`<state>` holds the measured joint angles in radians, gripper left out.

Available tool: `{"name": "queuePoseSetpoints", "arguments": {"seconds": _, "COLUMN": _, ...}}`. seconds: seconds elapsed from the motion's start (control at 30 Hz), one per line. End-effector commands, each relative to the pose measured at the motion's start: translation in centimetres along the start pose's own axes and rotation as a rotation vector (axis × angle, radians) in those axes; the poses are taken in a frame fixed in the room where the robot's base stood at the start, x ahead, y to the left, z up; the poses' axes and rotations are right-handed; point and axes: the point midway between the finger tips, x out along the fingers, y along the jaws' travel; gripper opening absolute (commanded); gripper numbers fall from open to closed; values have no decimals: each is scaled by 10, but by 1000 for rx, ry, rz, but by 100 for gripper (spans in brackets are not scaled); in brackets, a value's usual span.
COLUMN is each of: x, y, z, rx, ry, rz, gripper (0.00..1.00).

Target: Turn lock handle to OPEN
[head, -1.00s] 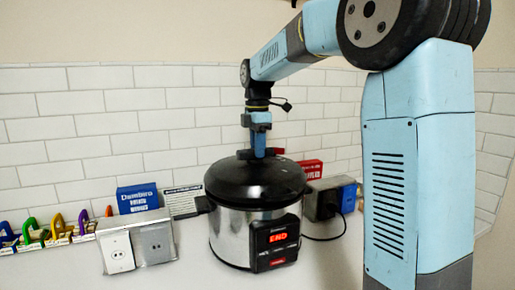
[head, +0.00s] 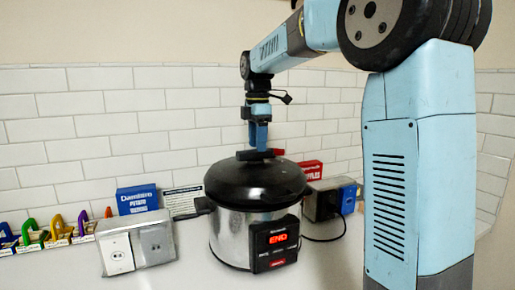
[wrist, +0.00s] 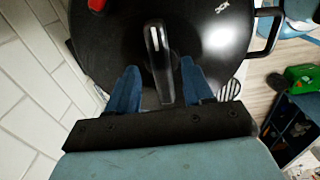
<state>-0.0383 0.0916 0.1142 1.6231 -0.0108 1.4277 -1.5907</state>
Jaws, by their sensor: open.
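The black lid (head: 255,182) sits on a silver electric pressure cooker (head: 232,230), whose display reads END. My gripper (head: 258,149) points down at the handle from above. In the wrist view, the lid fills the upper middle, and the shiny handle (wrist: 159,62) lies between the two blue fingers of my gripper (wrist: 160,82), with gaps beside it. My fingers are open. The red part (wrist: 97,4) shows at the top edge.
Boxed outlets (head: 118,252) stand left of the cooker, with a blue box (head: 137,199) behind. A red box (head: 311,170) and a grey box (head: 325,203) with a cable stand at right. A tiled wall (head: 160,120) rises behind. White counter is bare in front.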

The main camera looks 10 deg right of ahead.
Motion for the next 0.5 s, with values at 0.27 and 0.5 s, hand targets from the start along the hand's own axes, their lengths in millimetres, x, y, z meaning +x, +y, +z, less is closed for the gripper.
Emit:
{"name": "queuePoseSetpoints", "arguments": {"seconds": 0.27, "x": -56, "y": 1, "z": 0, "rx": 0, "ry": 0, "rz": 4, "gripper": 51}}
{"name": "queuePoseSetpoints", "arguments": {"seconds": 0.5, "x": -95, "y": 1, "z": 0, "rx": 0, "ry": 0, "rz": 2, "gripper": 51}}
